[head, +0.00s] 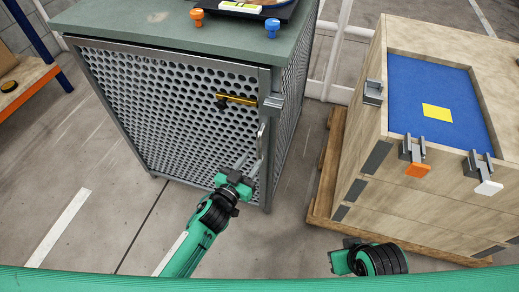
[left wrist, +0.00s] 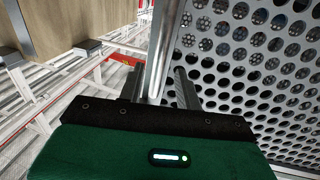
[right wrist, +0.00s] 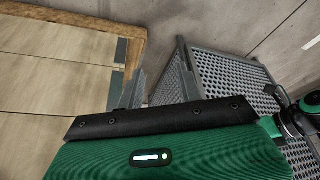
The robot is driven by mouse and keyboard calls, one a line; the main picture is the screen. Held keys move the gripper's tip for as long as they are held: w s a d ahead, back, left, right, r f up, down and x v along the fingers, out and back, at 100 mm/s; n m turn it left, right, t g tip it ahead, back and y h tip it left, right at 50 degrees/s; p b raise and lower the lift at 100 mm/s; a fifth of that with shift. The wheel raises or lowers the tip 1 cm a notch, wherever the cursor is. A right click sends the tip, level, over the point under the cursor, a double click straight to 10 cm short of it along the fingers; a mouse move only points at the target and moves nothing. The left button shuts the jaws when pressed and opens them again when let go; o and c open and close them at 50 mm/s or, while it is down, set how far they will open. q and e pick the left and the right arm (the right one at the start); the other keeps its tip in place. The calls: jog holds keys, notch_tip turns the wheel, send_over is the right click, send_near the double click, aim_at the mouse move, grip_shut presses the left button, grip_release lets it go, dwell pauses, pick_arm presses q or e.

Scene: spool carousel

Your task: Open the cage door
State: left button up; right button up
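The grey cage (head: 290,105) has a perforated door (head: 150,100) on its front, which looks shut. A brass bolt (head: 238,99) with a dark knob lies across the door and appears to end just short of a grey bracket (head: 273,104). Below it is an upright bar handle (head: 260,140). My left gripper (head: 248,163) is at the door near the handle's lower end. In the left wrist view the handle (left wrist: 160,50) runs between its open fingers (left wrist: 160,88). My right gripper (right wrist: 157,88) is open and empty, away from the door, low at the front right.
A wooden crate (head: 370,185) with a blue top panel (head: 428,90) stands on a pallet (head: 323,185) at the right. A green top (head: 180,30) covers the cage. A bench (head: 28,78) is at the far left. The floor in front of the door is clear.

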aim_at(258, 152)
pick_arm(q)
jog(key=x, duration=0.6)
grip_shut()
